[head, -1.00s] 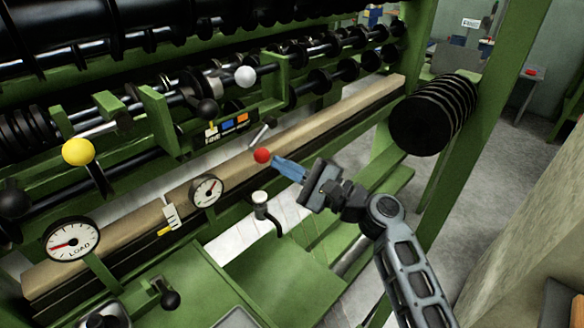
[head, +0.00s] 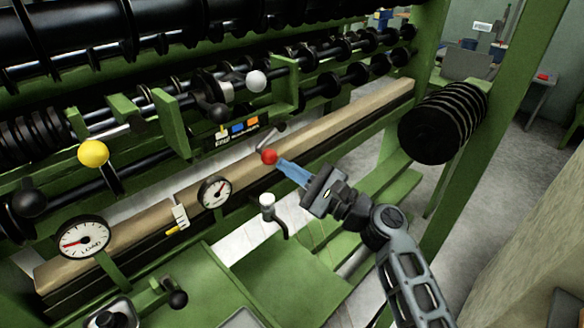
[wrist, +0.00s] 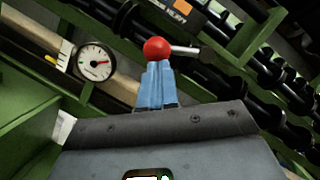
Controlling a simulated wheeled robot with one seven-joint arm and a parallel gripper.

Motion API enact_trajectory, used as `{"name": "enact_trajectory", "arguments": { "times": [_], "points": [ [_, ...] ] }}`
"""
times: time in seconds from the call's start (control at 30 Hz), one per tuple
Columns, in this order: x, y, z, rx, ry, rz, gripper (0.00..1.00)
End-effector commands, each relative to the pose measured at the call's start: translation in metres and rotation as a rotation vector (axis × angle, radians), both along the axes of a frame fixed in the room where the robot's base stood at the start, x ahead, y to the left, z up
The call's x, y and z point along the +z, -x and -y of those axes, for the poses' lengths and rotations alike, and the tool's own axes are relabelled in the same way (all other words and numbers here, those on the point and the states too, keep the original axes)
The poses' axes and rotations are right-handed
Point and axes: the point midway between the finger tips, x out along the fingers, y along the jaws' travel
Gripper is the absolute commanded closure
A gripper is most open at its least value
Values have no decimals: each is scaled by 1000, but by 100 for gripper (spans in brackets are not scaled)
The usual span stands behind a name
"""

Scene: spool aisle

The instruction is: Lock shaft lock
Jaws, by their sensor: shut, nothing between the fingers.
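A lever with a red ball knob (head: 269,157) sticks out by the wooden beam, below the small panel with coloured labels; its metal rod also shows in the wrist view (wrist: 185,49). Which handle is the shaft lock is not marked legibly. My gripper (head: 281,164) has its blue fingers together, with their tips right at the red knob on its near right side. Nothing shows between the fingers.
A yellow knob (head: 93,153), a white knob (head: 256,81) and black knobs stand on other levers to the left and above. Two dial gauges, one a load gauge (head: 83,237), and a white-topped crank (head: 267,200) stand nearby. A black ribbed roll (head: 440,125) is at right.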

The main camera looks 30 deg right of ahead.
Motion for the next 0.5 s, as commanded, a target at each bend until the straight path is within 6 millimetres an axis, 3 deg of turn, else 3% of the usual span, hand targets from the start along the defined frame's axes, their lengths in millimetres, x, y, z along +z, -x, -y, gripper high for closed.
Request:
{"name": "enact_trajectory", "arguments": {
  "times": [0.5],
  "points": [
    [19,4,-14,3,-302,-97,100]
  ]
}}
